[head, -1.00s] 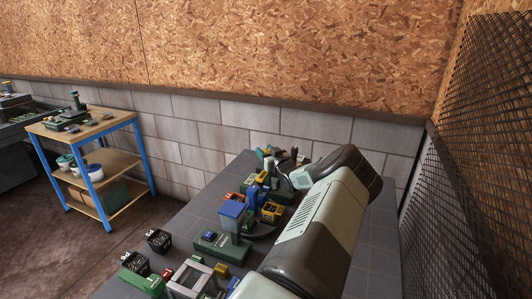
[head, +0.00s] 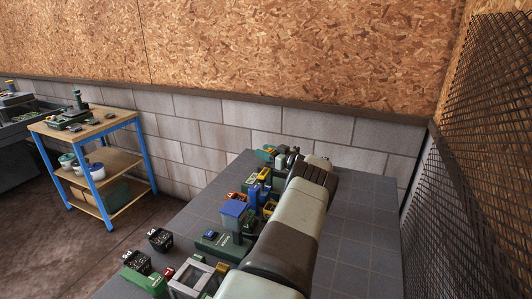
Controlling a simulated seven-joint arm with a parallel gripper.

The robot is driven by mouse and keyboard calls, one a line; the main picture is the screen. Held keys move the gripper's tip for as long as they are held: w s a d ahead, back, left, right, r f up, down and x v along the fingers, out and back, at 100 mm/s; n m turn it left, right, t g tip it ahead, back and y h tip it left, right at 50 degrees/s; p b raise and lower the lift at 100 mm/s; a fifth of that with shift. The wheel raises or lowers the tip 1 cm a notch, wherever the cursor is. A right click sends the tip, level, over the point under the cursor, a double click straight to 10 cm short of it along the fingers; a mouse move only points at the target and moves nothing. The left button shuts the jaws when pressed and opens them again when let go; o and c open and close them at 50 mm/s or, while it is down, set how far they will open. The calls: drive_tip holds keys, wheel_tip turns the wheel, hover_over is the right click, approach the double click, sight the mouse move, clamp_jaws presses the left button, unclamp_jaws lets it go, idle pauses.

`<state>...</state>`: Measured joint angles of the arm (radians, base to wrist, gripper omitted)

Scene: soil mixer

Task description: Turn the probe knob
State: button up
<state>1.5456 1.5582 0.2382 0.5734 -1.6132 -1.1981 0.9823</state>
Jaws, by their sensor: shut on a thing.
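My arm reaches from the bottom of the head view to the back of the dark table (head: 355,235). My gripper (head: 287,158) is at its far end, small and partly hidden by my own wrist. It is shut at a small green device (head: 267,152) near the table's back edge. The probe knob cannot be made out apart from my fingers; the held part is too small to see clearly.
A blue-topped box (head: 234,209) on a green base and a blue and yellow unit (head: 257,184) stand left of my arm. Black cubes (head: 160,239) lie at the front left. A mesh panel (head: 450,215) bounds the right; the table's right part is clear.

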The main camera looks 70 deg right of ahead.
idle(0.5)
drive_tip(key=o, duration=1)
drive_tip(key=shift+c, duration=0.2)
drive_tip(key=v, duration=1.1)
